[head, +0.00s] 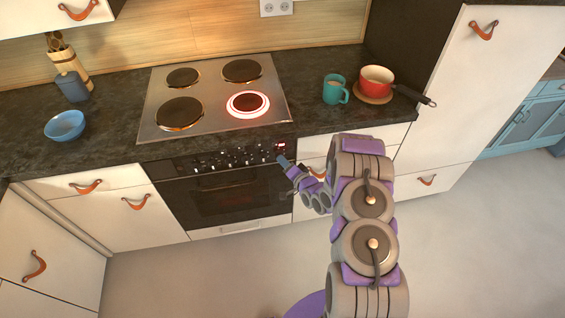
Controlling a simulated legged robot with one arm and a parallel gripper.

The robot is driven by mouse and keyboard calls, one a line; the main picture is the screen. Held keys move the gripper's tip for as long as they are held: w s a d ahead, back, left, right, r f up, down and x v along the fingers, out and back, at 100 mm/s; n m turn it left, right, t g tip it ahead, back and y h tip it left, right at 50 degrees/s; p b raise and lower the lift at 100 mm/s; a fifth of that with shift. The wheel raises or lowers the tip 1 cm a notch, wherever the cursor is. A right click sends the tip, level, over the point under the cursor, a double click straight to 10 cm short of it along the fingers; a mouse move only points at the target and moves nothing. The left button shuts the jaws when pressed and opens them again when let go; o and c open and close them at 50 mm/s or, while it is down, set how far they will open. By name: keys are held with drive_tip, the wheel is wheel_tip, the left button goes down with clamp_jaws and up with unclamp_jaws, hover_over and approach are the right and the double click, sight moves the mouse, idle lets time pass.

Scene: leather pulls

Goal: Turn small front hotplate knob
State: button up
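The steel hob (212,130) is set in the dark worktop and carries several round hotplates. The small front hotplate (247,104), at the front right, has a glowing red ring around it. The others show dark. The oven's black control panel (225,160) has a row of small knobs and pale marks; which knob belongs to the small front hotplate is too small to tell. My gripper (283,160) is at the panel's right end, just below a small red display (281,146). Its fingertips are too small to show whether it is open or touching a knob.
A teal mug (335,90) and a red pan (376,79) with a dark handle stand on the worktop right of the hob. A blue bowl (64,126) and a blue jar (71,87) are at left. The floor in front is clear.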

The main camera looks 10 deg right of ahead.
drive_tip(key=shift+x, duration=1.15)
drive_tip(key=shift+c, duration=0.3)
clamp_jaws()
